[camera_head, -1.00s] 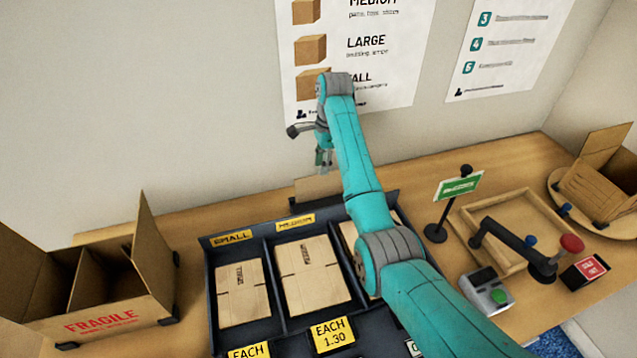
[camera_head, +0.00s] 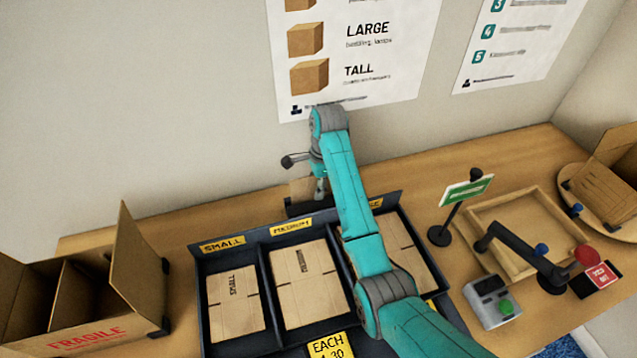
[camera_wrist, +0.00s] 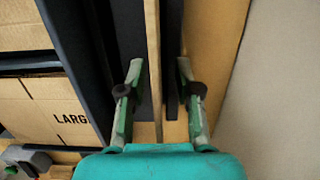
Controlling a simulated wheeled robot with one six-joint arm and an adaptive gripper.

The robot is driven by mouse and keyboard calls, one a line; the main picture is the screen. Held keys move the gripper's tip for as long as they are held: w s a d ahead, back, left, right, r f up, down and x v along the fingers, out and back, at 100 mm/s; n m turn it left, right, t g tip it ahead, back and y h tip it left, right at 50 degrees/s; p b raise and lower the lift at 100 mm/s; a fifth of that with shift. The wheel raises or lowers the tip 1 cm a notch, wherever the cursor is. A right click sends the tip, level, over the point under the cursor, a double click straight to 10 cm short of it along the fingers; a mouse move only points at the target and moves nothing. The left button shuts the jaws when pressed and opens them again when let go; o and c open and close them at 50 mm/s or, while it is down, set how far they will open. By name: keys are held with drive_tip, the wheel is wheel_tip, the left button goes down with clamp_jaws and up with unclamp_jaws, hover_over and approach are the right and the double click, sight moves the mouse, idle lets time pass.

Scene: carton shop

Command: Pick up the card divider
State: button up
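The card divider (camera_head: 300,188) is a thin brown card standing on edge behind the bin tray, in a dark holder. In the wrist view the card divider (camera_wrist: 153,50) shows edge-on as a narrow tan strip. My gripper (camera_wrist: 159,75) is open, with one green-and-grey finger on each side of the strip and visible gaps on both sides. In the head view my gripper (camera_head: 320,188) is low behind the tray, at the card's right part. My arm hides some of that area.
The dark bin tray (camera_head: 255,240) holds flat small, medium and large cartons. An open FRAGILE carton (camera_head: 95,335) with inner partitions stands at the left. A green sign (camera_head: 466,190), a wooden tray (camera_head: 500,205) and a button box (camera_head: 492,303) stand at the right. The wall is close behind.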

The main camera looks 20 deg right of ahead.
drive_tip(key=shift+f, duration=0.3)
clamp_jaws()
drive_tip(key=shift+r, duration=0.15)
